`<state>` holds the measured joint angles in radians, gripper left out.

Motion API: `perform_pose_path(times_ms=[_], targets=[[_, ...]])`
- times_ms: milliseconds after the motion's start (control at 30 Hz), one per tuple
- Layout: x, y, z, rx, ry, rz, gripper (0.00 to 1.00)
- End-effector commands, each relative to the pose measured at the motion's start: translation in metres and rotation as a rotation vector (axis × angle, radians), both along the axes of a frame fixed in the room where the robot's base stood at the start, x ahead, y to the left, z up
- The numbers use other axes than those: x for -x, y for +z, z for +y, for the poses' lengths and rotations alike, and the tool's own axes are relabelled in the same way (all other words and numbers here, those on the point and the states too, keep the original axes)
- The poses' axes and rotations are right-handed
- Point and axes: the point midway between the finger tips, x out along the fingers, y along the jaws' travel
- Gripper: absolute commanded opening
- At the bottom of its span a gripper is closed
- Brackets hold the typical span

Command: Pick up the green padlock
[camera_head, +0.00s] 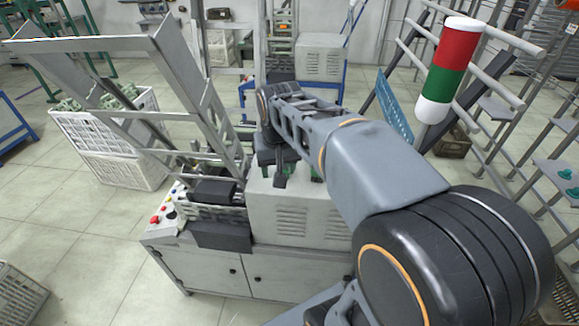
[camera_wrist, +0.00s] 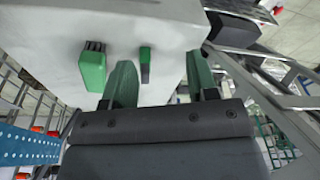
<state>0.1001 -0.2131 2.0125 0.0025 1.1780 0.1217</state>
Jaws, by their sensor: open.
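In the wrist view, a green block with a dark edge (camera_wrist: 93,66) sits on the pale top of the machine (camera_wrist: 60,40). A smaller dark piece with a green end (camera_wrist: 145,64) is to its right. I cannot tell for sure which of them is the green padlock. My gripper (camera_wrist: 158,64) has two green fingers set wide apart, with nothing between them held. The small dark piece shows between the fingers and the green block lies outside the left one. In the head view my gripper (camera_head: 281,168) is over the machine top, and my arm hides much of it.
The winding machine (camera_head: 300,215) has a slanted metal frame (camera_head: 185,75) on its left and red buttons (camera_head: 158,213) at its front left. White crates (camera_head: 120,165) stand on the floor at left. A red, white and green cylinder (camera_head: 452,68) is at upper right, near racks.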

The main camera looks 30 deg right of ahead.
Motion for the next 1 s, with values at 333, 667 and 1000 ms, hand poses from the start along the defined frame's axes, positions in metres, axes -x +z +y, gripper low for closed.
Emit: perform_pose_path(times_ms=[333,667,1000], targets=[[-0.073,0.037,-0.052,-0.028,-0.211,0.129,0.53],[-0.088,0.017,-0.066,-0.036,-0.267,0.166,0.53],[-0.089,-0.035,-0.066,-0.036,-0.265,0.163,0.53]])
